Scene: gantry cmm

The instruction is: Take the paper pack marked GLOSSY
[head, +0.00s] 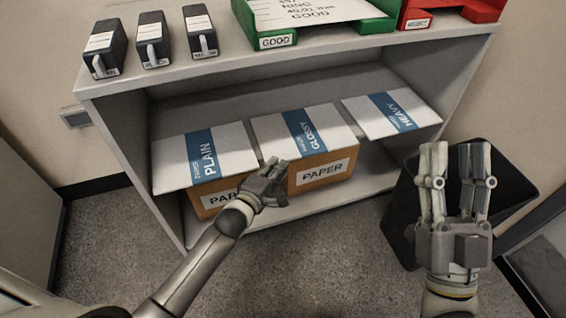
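The GLOSSY pack (340,127) is white with a blue band and lies flat in the middle of a row of three in the shelf unit. The PLAIN pack (172,165) lies to its left and the HEAVY pack (360,117) to its right. My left gripper (274,166) is at the front left corner of the GLOSSY pack, near the gap to PLAIN. Its fingers look close together; whether they touch or grip the pack is unclear. My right gripper (455,152) is open and empty, fingers up, in front of a dark bin.
Brown fronts with PAPER labels (322,172) show below PLAIN and GLOSSY. The dark bin (400,215) stands right. The front floor is clear.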

